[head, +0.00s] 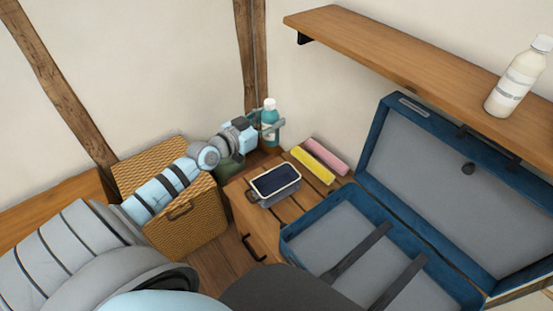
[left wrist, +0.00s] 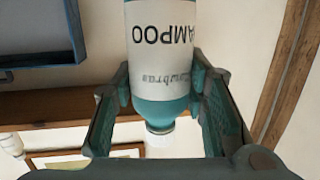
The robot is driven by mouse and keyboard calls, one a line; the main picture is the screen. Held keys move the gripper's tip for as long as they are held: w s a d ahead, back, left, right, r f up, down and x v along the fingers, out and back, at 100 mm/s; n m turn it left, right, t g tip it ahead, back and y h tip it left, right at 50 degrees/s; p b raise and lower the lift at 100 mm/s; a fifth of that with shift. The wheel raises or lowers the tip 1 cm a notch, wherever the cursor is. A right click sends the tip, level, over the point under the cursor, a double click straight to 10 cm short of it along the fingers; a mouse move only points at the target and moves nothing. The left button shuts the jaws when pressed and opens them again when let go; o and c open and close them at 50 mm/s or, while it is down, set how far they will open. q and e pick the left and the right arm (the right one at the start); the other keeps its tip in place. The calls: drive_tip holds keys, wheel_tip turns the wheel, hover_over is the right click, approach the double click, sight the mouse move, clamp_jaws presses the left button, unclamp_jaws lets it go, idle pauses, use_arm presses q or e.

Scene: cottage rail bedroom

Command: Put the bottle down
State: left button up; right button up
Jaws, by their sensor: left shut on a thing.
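The bottle (head: 269,113) is a teal shampoo bottle with a white label and a white cap. My left gripper (head: 273,128) is shut on it near the back corner, and the bottle stands about upright. In the left wrist view, the bottle (left wrist: 162,60) appears upside down with its label showing, between the two fingers of my left gripper (left wrist: 165,95). Its lower part is partly hidden in the head view, and I cannot tell whether its base touches anything. My right gripper is not in view.
A slatted wooden stand (head: 272,218) holds a blue-topped container (head: 275,183) and yellow (head: 313,166) and pink (head: 325,156) rolls. An open blue suitcase (head: 300,262) is at right. A wicker basket (head: 194,224) sits under my arm. A cream bottle (head: 516,82) stands on the wall shelf (head: 400,55).

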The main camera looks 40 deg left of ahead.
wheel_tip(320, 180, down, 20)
drive_tip(key=b, duration=1.8)
use_arm(q)
drive_tip(key=w+a+f+n+y+b, duration=0.1)
drive_tip(key=f+b, duration=0.1)
drive_tip(key=f, duration=0.9)
drive_tip(key=w+a+f+n+y+b, duration=0.1)
drive_tip(key=w+f+y+b, duration=0.1)
drive_tip(key=f, duration=1)
drive_tip(key=w+f+n+y+b, duration=0.1)
drive_tip(key=f+b, duration=0.2)
drive_tip(key=f, duration=0.8)
drive_tip(key=shift+w+a+f+y, duration=0.25)
drive_tip(key=shift+w+a+y, duration=0.05)
drive_tip(key=shift+w+a, duration=0.1)
drive_tip(key=shift+r, duration=0.15)
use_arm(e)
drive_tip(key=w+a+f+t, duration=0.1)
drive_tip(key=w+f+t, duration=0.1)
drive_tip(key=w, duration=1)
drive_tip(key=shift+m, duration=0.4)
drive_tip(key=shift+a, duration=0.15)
